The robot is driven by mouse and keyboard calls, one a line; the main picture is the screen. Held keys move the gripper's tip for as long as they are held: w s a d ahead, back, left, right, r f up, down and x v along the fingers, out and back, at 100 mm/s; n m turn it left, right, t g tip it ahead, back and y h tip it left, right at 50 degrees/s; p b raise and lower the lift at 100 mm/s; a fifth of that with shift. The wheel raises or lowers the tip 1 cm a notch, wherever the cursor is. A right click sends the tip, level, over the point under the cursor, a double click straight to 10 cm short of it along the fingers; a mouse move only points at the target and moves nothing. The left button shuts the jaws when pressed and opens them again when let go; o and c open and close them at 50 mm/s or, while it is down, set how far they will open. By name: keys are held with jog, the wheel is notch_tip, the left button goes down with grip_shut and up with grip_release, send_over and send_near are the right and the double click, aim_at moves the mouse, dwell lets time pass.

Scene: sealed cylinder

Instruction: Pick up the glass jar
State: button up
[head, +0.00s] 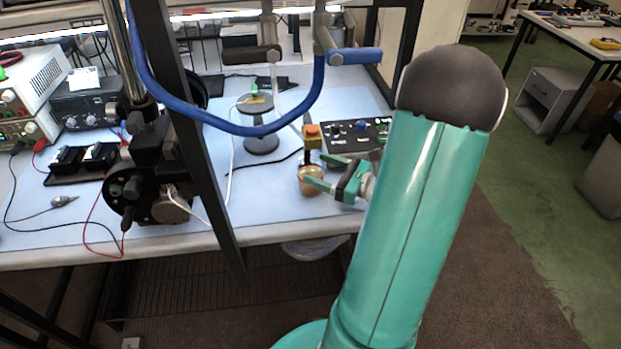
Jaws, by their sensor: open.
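A small rounded amber-brown object (309,184), which looks like the glass jar, stands on the light blue bench top (268,205) near its front edge. A dark narrower part shows above it. My gripper (318,170) comes in from the right with its two green fingers apart, pointing left. I cannot tell whether either finger touches the jar.
A black control panel (357,137) is behind my gripper. A dark post (205,150), black optical equipment (150,180) and a hanging blue hose (258,130) are to the left. Cables lie across the bench.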

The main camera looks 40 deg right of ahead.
aim_at(299, 162)
jog(key=x, duration=0.3)
jog(key=shift+w+a, duration=0.1)
jog(key=shift+w, duration=0.2)
jog(key=c, duration=0.9)
jog(key=shift+c, duration=0.2)
jog(key=shift+r, duration=0.1)
jog(key=shift+r, duration=0.55)
jog(key=r+v, duration=0.2)
jog(key=v, duration=1.6)
jog(key=shift+s+r, duration=0.15)
